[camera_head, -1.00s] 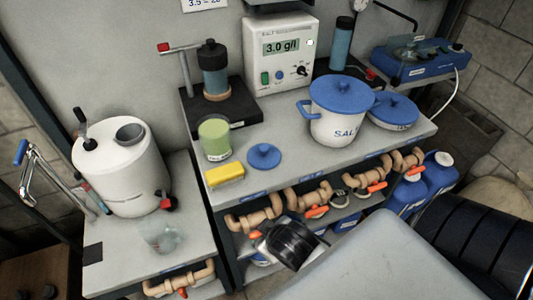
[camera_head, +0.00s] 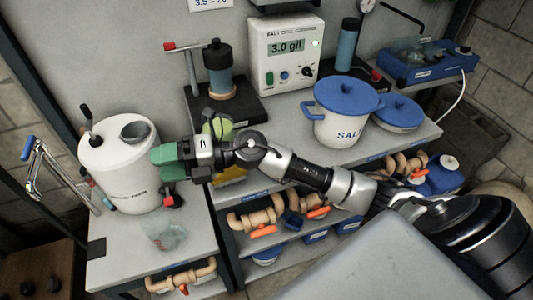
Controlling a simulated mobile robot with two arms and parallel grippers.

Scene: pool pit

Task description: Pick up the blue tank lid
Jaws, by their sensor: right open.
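Several blue lids are in this place. One blue lid (camera_head: 349,92) sits on the white pot marked SALT (camera_head: 338,131). Another wide blue lid (camera_head: 398,108) with a knob is at the bench's right end, beside the pot. The small round blue lid with a knob, on the bench front a second ago, is now hidden behind my right arm. My right gripper (camera_head: 163,163), with green fingertips, is open and points left in front of the white tank (camera_head: 120,170). Nothing shows between its fingers. My left gripper is not in view.
A green cup (camera_head: 217,127) and a yellow sponge (camera_head: 232,174) are partly covered by my right gripper and arm. Pipes with orange valves (camera_head: 262,231) run below the bench. A salt meter (camera_head: 285,55) stands behind.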

